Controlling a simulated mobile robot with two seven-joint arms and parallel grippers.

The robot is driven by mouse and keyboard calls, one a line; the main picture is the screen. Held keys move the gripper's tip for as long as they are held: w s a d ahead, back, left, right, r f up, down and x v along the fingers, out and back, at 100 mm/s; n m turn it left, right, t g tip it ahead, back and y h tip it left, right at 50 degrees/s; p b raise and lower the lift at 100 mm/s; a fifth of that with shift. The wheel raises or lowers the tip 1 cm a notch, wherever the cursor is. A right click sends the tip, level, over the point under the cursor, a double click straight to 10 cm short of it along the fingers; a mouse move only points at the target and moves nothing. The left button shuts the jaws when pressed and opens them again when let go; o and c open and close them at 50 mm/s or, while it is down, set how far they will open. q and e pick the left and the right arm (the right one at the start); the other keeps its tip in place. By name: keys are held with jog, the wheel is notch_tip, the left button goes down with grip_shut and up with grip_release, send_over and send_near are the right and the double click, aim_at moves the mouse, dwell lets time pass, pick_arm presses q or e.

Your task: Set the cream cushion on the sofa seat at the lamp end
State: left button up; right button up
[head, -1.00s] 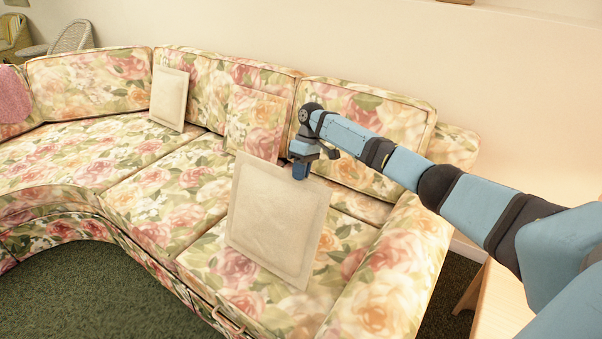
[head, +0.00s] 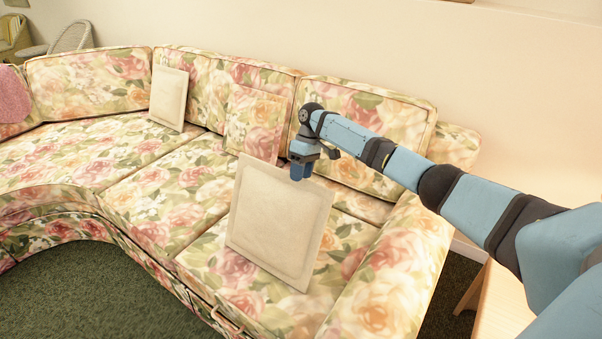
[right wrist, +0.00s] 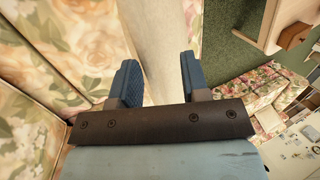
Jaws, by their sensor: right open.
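A square cream cushion (head: 280,222) with a stitched border stands tilted on the floral sofa's right-hand seat (head: 222,258), near the right armrest. My right gripper (head: 302,174) is at its top edge, with fingers pointing down. In the right wrist view the fingers of my right gripper (right wrist: 158,68) are apart, one on each side of the pale cushion (right wrist: 165,45). I cannot tell whether either finger touches it. A second cream cushion (head: 168,97) leans on the backrest farther left. My left gripper and any lamp are out of view.
A floral cushion (head: 253,122) leans on the backrest behind the cream one. A pink cushion (head: 12,94) is at the far left. The right armrest (head: 392,270) and a wooden table (head: 500,300) lie under my right arm. The middle seat (head: 150,180) is clear.

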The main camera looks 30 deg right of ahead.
pick_arm(q)
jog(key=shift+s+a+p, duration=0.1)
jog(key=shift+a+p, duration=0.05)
jog(key=shift+p, duration=0.8)
pick_arm(e)
jog(key=v, duration=1.3)
jog(key=shift+r, duration=0.25)
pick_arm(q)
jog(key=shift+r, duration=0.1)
